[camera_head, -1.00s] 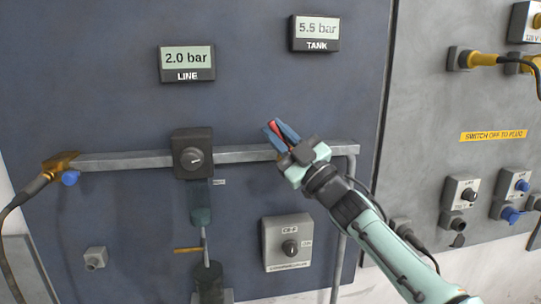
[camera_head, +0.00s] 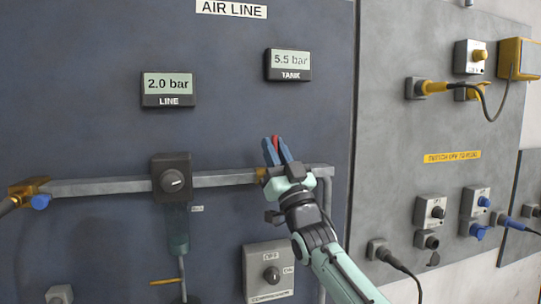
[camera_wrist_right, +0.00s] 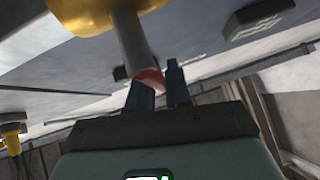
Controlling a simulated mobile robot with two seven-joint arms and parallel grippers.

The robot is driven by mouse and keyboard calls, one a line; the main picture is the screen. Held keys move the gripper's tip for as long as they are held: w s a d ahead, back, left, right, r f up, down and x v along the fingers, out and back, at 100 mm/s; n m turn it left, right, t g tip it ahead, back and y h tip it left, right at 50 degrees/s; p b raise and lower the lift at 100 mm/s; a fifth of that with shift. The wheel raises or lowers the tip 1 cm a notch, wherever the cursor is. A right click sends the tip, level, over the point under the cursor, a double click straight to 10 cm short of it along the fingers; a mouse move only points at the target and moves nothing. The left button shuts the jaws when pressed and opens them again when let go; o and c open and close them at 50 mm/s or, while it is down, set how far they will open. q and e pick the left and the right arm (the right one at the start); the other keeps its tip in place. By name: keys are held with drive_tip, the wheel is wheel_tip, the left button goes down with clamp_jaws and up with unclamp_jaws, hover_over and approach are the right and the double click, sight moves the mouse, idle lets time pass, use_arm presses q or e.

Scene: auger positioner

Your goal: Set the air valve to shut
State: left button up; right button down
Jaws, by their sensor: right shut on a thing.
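The air valve sits on the horizontal grey pipe, with a bit of its brass body (camera_head: 261,174) showing beside my right gripper. Its red lever (camera_head: 275,143) shows between the blue fingers of my right gripper (camera_head: 276,151), which is shut on it. In the right wrist view the brass body (camera_wrist_right: 92,14) and a grey stem (camera_wrist_right: 132,42) are above the fingers, and the red lever (camera_wrist_right: 152,79) is at the fingertips (camera_wrist_right: 159,84). Most of the valve is hidden behind my gripper. My left gripper is out of view.
The LINE display (camera_head: 168,88) reads 2.0 bar and the TANK display (camera_head: 288,64) 5.5 bar. A dark regulator with a knob (camera_head: 172,180) stands left on the pipe (camera_head: 104,187). A compressor switch box (camera_head: 269,271) is below. Sockets and cables fill the right panel.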

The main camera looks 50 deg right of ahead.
idle(0.3)
drive_tip(key=c, duration=1.2)
unclamp_jaws()
drive_tip(key=shift+o, duration=0.2)
